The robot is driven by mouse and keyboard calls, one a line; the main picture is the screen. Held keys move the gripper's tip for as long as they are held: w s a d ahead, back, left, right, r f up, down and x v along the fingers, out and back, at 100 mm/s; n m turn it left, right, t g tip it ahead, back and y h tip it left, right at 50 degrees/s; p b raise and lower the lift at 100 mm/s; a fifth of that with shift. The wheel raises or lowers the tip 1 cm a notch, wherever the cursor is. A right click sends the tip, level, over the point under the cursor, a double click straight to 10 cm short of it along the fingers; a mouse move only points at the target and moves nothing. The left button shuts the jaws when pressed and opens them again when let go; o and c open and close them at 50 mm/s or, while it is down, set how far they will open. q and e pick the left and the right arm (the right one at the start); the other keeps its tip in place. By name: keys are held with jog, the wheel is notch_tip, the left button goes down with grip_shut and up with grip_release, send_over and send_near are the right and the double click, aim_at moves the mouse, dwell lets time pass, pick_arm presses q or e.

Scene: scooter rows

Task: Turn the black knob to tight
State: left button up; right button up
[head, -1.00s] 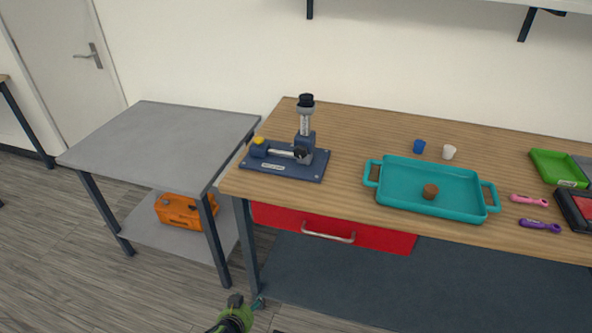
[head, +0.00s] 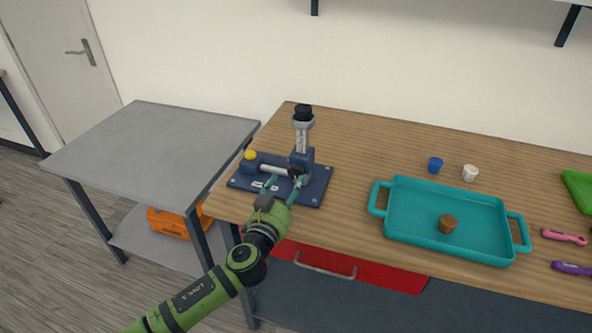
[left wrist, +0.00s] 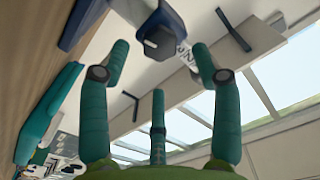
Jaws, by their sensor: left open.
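The black knob (head: 296,171) sits on the front of the dark blue block of a fixture on the wooden bench. In the left wrist view the dark, faceted knob (left wrist: 158,44) shows ahead, between the fingertips and beyond them. My left gripper (head: 284,183) is open in front of the knob, its teal fingers partly covering the fixture. In the left wrist view the gripper (left wrist: 160,60) has its fingers spread, with nothing between them. I see no clear contact with the knob. Any tightness marks are too small to read. My right gripper is not in view.
The fixture's base plate (head: 312,196) also bears a yellow knob (head: 250,155) and an upright post with a black cap (head: 303,112). A teal tray (head: 395,222) holding a brown piece (head: 447,223) stands to the right. Blue (head: 435,165) and white (head: 469,173) cups stand behind it.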

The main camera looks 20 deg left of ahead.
aim_at(295, 175)
pick_arm(q)
jog(key=w, duration=0.3)
jog(key=shift+w+p, duration=0.3)
jog(key=shift+w, duration=0.1)
jog(key=shift+w+d, duration=0.1)
jog(key=shift+w, duration=0.65)
jog(key=c, duration=1.1)
jog(key=shift+c, duration=0.2)
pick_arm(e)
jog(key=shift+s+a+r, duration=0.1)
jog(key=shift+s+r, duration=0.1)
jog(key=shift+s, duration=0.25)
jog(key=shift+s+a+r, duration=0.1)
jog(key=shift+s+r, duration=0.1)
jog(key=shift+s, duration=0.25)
